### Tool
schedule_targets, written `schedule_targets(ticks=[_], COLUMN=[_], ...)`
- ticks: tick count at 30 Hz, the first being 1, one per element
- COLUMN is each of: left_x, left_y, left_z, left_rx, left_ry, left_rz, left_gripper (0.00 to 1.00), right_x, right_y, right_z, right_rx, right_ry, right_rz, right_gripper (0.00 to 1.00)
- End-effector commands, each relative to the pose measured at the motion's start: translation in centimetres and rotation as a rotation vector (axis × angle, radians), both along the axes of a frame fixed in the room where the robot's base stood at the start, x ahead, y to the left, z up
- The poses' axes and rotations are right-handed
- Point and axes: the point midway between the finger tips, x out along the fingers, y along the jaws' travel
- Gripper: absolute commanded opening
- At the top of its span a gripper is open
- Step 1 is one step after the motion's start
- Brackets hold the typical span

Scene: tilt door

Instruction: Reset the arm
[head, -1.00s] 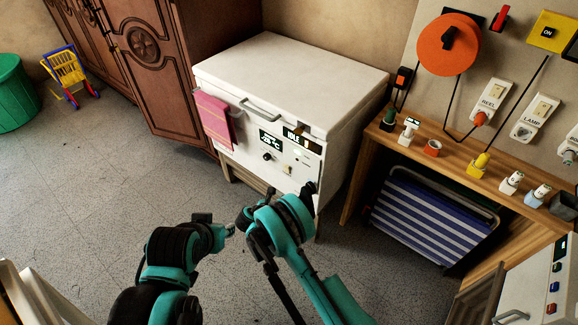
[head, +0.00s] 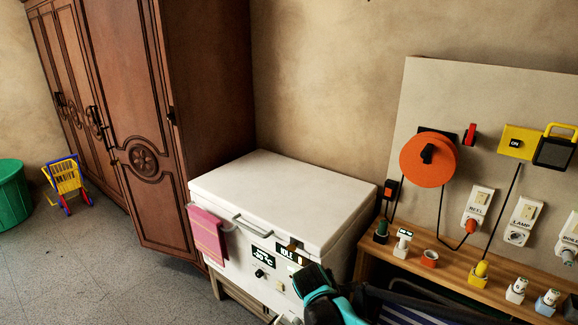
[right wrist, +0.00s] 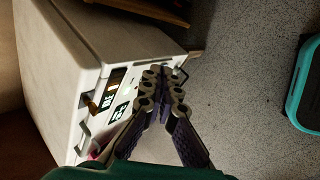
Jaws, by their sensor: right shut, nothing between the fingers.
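My right arm (head: 318,292) shows in the head view at the bottom, in front of the white chest freezer (head: 275,200). My right gripper (right wrist: 163,78) shows in the right wrist view, its fingers together with nothing between them. From that view it overlaps the edge of the freezer front (right wrist: 130,90); I cannot tell whether it touches. The freezer lid (head: 290,190) is down. Its front carries a handle, a display reading IDLE and a temperature display. My left arm and gripper are out of the head view.
A pink towel (head: 206,236) hangs at the freezer's front left. A wooden wardrobe (head: 150,130) stands left. A wooden bench (head: 460,276) with plugs stands right, below a board with an orange reel (head: 428,160) and switches. A toy cart (head: 66,182) and green bin (head: 12,185) stand far left on open floor.

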Motion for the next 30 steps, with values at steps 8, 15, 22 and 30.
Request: schedule_targets(ticks=[8,15,22,30], left_x=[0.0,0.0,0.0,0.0], left_y=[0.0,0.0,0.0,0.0], left_z=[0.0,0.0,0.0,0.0], left_rx=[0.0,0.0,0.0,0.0], left_ry=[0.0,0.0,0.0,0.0], left_rz=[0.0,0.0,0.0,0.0], left_gripper=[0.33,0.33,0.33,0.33], right_x=[-9.9,-18.1,-22.3,-22.9], right_y=[-4.8,-6.6,-6.9,-6.9], right_z=[5.3,6.1,5.3,5.2], right_rx=[0.386,0.706,0.896,0.933], right_ry=[-0.094,-0.166,-0.204,-0.211], right_rz=[-0.397,-0.739,-0.945,-0.984], right_gripper=[0.0,0.0,0.0,0.0])
